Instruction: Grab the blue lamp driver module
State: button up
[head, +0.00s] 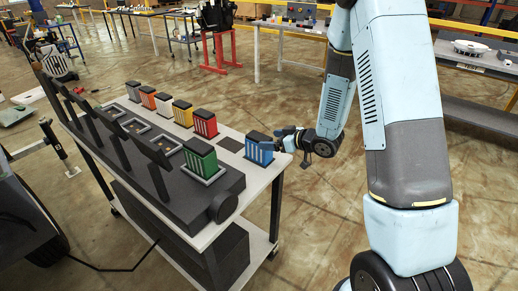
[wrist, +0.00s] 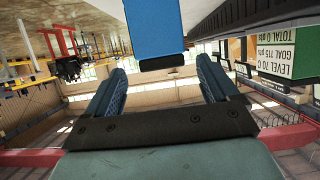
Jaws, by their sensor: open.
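The blue lamp driver module (head: 260,152) has a black top and pale stripes. It stands upright at the near right end of the cart's light top. My gripper (head: 284,139) is just to its right at about the module's height; the exact gap is hard to judge there. In the wrist view, the blue module (wrist: 155,28) shows as a plain blue face at the top, beyond the fingertips and roughly in line with the gap. My gripper (wrist: 161,67) is open, with nothing between its two fingers.
A green module (head: 200,159) sits in a dark rack (head: 185,192) left of the blue one. Red (head: 204,123), yellow, orange and white modules stand in a row behind.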

aim_at(259, 139)
jog(key=shift+x, duration=3.35)
jog(key=shift+s+a, duration=0.1)
jog(key=shift+s, duration=0.05)
jog(key=c, duration=1.5)
